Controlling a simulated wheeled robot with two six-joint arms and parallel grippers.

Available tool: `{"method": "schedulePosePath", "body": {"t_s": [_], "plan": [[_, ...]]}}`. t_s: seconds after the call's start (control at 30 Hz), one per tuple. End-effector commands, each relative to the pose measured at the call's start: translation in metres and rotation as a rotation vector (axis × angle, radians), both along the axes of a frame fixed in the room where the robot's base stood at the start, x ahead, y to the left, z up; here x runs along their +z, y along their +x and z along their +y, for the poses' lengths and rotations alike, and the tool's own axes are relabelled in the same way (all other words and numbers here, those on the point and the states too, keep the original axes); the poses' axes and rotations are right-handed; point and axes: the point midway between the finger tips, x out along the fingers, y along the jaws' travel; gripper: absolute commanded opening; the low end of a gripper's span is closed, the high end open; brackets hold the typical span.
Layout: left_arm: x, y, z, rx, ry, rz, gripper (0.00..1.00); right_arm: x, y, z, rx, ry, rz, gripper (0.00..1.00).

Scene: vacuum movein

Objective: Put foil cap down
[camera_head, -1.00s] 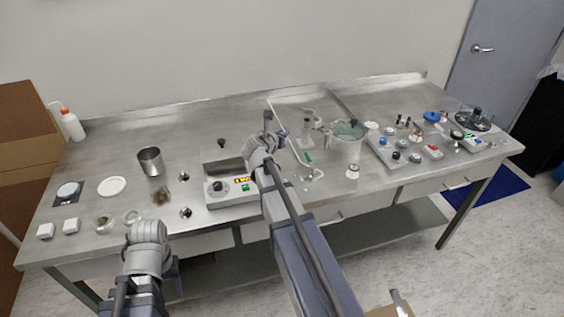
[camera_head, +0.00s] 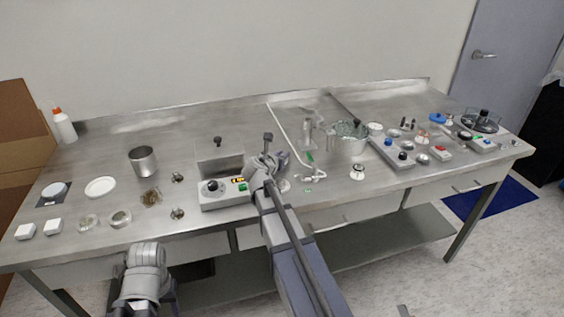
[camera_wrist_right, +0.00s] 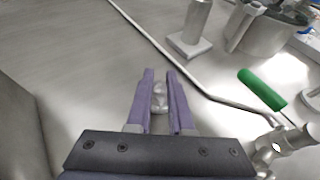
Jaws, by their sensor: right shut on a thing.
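The foil cap (camera_wrist_right: 159,97) is a small crumpled silver lump. In the right wrist view it sits between the two purple fingers of my right gripper (camera_wrist_right: 160,88), which is shut on it. In the head view my right gripper (camera_head: 281,160) is over the steel bench (camera_head: 240,140), just behind the white control box; the cap cannot be made out there. Bare metal bench surface lies ahead of the fingertips; I cannot tell whether the cap touches it. Of my left arm only links show at the lower left; its gripper is not seen.
A bent metal rod (camera_wrist_right: 189,72), a stand base (camera_wrist_right: 188,45) and a green-handled fitting (camera_wrist_right: 262,90) lie to the right of the fingers. The control box (camera_head: 222,192) is in front of the gripper. A large pot (camera_head: 350,143) and small flask (camera_head: 358,172) stand farther right.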

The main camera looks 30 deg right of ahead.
Motion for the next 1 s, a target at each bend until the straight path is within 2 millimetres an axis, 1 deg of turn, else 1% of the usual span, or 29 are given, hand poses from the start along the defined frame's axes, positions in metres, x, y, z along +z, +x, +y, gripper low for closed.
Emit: {"method": "schedulePosePath", "body": {"t_s": [0.03, 0.23, 0.37, 0.4, 0.67, 0.87, 1.0], "plan": [[-0.0031, 0.0, 0.0, 0.0, 0.0, 0.0, 0.5, -0.0031, 0.0, 0.0, 0.0, 0.0, 0.0, 0.0], [-0.0007, 0.0, 0.0, 0.0, 0.0, 0.0, 0.5, -0.0008, 0.0, 0.0, 0.0, 0.0, 0.0, 0.0], [-0.0048, 0.0, 0.0, 0.0, 0.0, 0.0, 0.5, -0.0049, 0.0, 0.0, 0.0, 0.0, 0.0, 0.0], [-0.0049, 0.0, 0.0, 0.0, 0.0, 0.0, 0.5, -0.0049, 0.0, 0.0, 0.0, 0.0, 0.0, 0.21], [-0.0037, 0.0, 0.0, 0.0, 0.0, 0.0, 0.5, -0.0038, 0.0, 0.0, 0.0, 0.0, 0.0, 0.5], [-0.0036, 0.0, 0.0, 0.0, 0.0, 0.0, 0.5, -0.0037, 0.0, 0.0, 0.0, 0.0, 0.0, 0.5], [0.0026, -0.0001, 0.0, 0.0, 0.0, 0.0, 0.5, 0.0026, -0.0007, 0.0007, 0.0, 0.0, 0.0, 0.5]]}}
